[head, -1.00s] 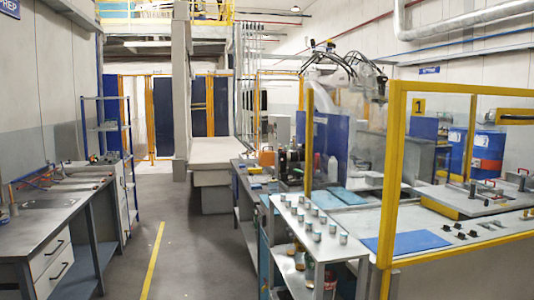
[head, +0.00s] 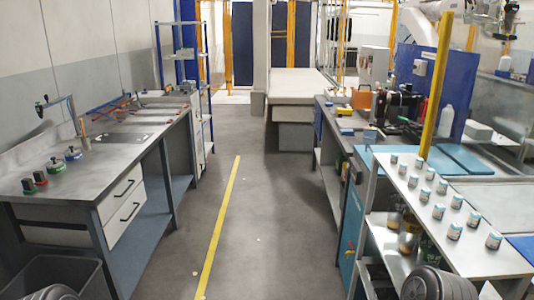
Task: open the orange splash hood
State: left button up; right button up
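A small orange piece (head: 361,97) stands on the far part of the right-hand workbench (head: 345,122), next to dark equipment. It may be the orange splash hood, but it is too small to tell its shape or whether it is open. Neither of my grippers is in view. Only dark rounded parts of my own arms show at the bottom left and bottom right edges.
A clear floor aisle with a yellow line (head: 222,224) runs ahead between the benches. A left workbench (head: 110,158) has drawers and small red, green and blue items. A shelf rack (head: 458,250) with several small cans stands close on the right. A grey bin (head: 60,270) is at lower left.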

aim_at(362, 99)
jog(key=i, duration=2.55)
jog(key=i+j+z, duration=0.15)
jog(key=i+z, duration=0.35)
jog(key=i+j+z, duration=0.5)
jog(key=i, duration=0.15)
jog(key=i+j+z, duration=0.95)
jog(key=j, duration=0.3)
jog(key=i+j+z, duration=0.15)
jog(key=j+z, duration=0.35)
jog(key=j, duration=0.3)
